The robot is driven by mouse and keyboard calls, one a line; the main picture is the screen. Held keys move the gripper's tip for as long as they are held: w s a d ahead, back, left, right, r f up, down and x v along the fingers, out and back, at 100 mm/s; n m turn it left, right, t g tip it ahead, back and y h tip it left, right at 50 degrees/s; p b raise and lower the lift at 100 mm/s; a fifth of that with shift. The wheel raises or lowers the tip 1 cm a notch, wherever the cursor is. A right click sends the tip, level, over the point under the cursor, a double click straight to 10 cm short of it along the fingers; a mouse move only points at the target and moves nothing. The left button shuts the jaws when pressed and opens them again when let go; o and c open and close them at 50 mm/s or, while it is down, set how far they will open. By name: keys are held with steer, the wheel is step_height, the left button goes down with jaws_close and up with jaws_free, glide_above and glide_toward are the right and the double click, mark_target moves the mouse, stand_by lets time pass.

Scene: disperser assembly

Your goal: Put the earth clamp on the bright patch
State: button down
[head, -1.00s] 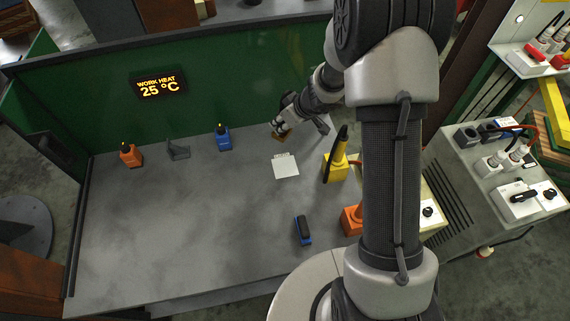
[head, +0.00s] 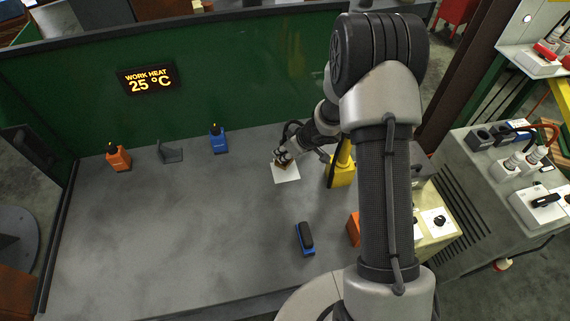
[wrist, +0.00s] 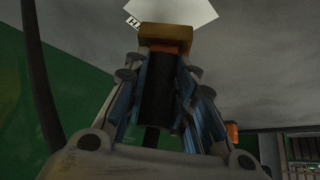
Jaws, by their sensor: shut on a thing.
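The bright patch (head: 286,175) is a pale square on the grey bench, below my gripper in the head view. It also shows at the top of the wrist view (wrist: 185,10), with part of some dark lettering beside it. My gripper (head: 283,160) is at the patch's far edge. In the wrist view my gripper (wrist: 160,75) is shut on the earth clamp (wrist: 165,35), a brass-coloured block with a dark body between the fingers. The clamp's front end overlaps the patch in that view. I cannot tell whether it touches the patch.
A yellow holder (head: 341,172) stands close to the right of the patch. A blue-and-black brush-like tool (head: 305,238) lies nearer the front. An orange block (head: 118,158), a grey bracket (head: 170,152) and a blue block (head: 218,141) stand along the green back wall. The bench's left middle is clear.

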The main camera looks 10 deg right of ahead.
steer(key=shift+f+b, duration=1.35)
steer(key=shift+f, duration=0.7)
steer(key=shift+f, duration=0.15)
steer(key=c, duration=1.3)
jaws_free()
steer(key=shift+c, duration=0.2)
